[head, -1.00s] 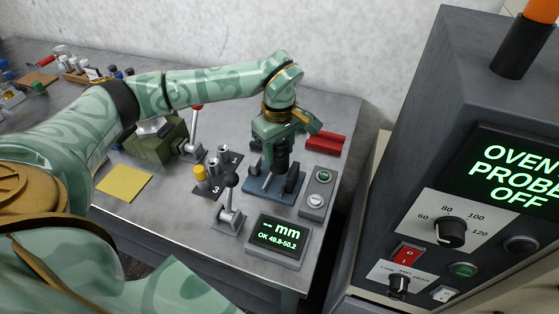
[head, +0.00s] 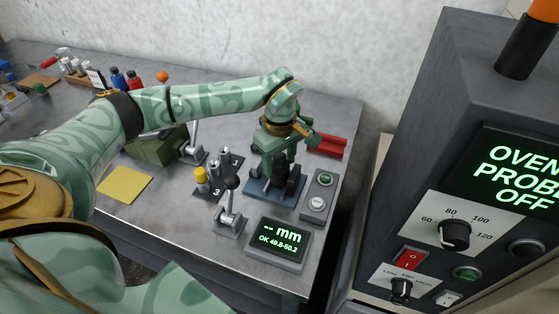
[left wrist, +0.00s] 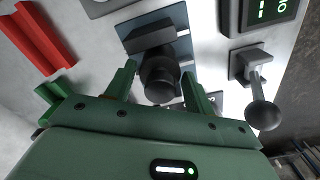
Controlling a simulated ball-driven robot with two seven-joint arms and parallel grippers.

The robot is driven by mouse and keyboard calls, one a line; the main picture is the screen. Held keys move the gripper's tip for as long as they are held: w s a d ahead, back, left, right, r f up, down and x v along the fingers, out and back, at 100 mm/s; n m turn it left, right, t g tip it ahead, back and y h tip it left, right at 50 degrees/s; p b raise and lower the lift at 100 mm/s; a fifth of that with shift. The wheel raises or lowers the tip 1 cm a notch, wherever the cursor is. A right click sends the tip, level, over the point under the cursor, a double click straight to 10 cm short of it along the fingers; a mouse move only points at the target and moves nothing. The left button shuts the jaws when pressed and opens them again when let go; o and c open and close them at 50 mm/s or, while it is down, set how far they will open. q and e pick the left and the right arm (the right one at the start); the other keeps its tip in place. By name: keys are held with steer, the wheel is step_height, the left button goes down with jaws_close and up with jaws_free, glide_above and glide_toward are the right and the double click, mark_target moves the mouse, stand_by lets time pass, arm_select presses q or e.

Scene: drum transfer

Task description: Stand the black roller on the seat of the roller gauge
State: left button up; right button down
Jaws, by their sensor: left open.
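The black roller (left wrist: 160,75) shows end-on in the left wrist view, between the two spread fingers of my left gripper (left wrist: 158,86). A gap shows on both sides of it. In the head view the roller gauge, with its blue-grey base (head: 257,187) and dark uprights (head: 293,186), is directly under my left gripper (head: 280,157). The roller appears upright at the gauge, but its bottom end and the seat are hidden, so I cannot tell the contact. My right gripper is out of view.
A display (head: 279,241) reads "-- mm". A black-knobbed lever (head: 230,208), a yellow-topped pin (head: 201,176) and a button box (head: 318,196) stand near the gauge. A red V-shaped block (head: 327,145) lies behind it. The oven panel (head: 455,235) stands at the right.

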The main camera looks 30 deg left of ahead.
arm_select(q)
step_height(320, 180, up, 12)
steer(key=p, duration=0.2)
steer(key=shift+f, duration=0.15)
stand_by(0.4)
